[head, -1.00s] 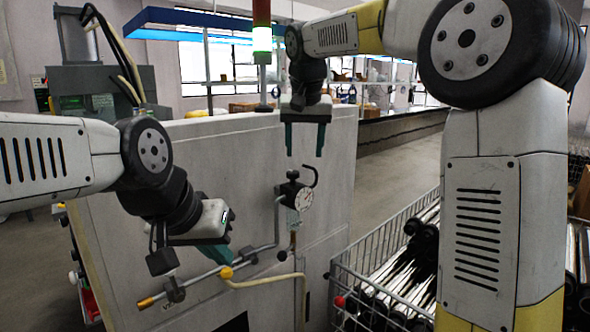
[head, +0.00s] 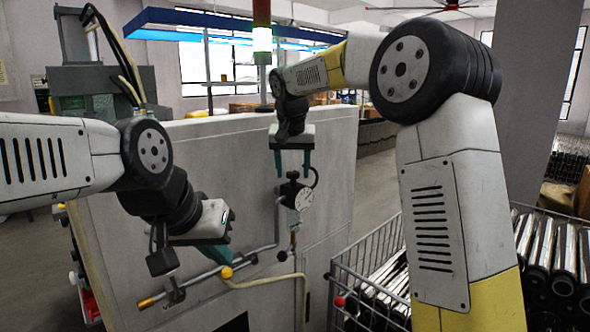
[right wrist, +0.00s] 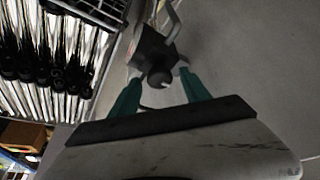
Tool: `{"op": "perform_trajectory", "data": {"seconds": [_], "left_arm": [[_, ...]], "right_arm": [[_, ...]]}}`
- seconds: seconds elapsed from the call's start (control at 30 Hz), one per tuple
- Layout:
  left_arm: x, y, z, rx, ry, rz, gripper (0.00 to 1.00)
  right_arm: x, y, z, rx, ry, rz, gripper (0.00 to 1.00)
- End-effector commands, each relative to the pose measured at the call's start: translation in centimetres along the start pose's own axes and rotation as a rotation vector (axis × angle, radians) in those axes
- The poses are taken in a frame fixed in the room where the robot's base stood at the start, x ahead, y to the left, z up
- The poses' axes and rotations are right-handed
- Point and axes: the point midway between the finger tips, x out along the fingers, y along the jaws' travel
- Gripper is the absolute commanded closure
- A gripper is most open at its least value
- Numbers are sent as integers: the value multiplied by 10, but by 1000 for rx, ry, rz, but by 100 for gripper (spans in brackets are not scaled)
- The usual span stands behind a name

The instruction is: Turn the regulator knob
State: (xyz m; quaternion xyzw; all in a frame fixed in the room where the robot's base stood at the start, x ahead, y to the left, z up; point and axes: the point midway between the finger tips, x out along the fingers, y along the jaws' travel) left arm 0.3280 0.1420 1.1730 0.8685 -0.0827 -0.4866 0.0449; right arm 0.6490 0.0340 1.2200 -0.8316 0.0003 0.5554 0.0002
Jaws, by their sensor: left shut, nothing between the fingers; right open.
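The regulator (head: 290,188) is a black body with a round white gauge (head: 304,200), mounted on a pipe on the pale cabinet front. Its dark knob (head: 293,175) is on top; in the right wrist view the round knob end (right wrist: 159,78) lies between the fingertips. My right gripper (head: 293,169) is open, pointing down, with its teal fingers just above and to either side of the knob. I cannot tell whether they touch it. My left gripper (head: 226,262) is shut and empty, near the horizontal pipe to the left of the regulator.
The horizontal pipe (head: 205,275) with a yellow fitting (head: 226,272) runs low across the cabinet (head: 235,160). A beige hose (head: 265,283) runs below it. A wire cart (head: 345,290) of dark and shiny tubes stands right of the cabinet, close to my right arm.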

Motion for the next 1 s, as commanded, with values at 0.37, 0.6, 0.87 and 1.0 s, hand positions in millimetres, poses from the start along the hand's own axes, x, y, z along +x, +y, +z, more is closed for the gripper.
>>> {"op": "perform_trajectory", "data": {"seconds": [0.37,0.6,0.87,1.0], "left_arm": [[0,0,0,0,0,0,100],[0,0,0,0,0,0,100],[0,0,0,0,0,0,100],[0,0,0,0,0,0,100]], "right_arm": [[0,0,0,0,0,0,92],[0,0,0,-9,0,-4,100],[0,2,0,-102,-2,-43,100],[0,2,0,-190,-1,-80,100]]}}
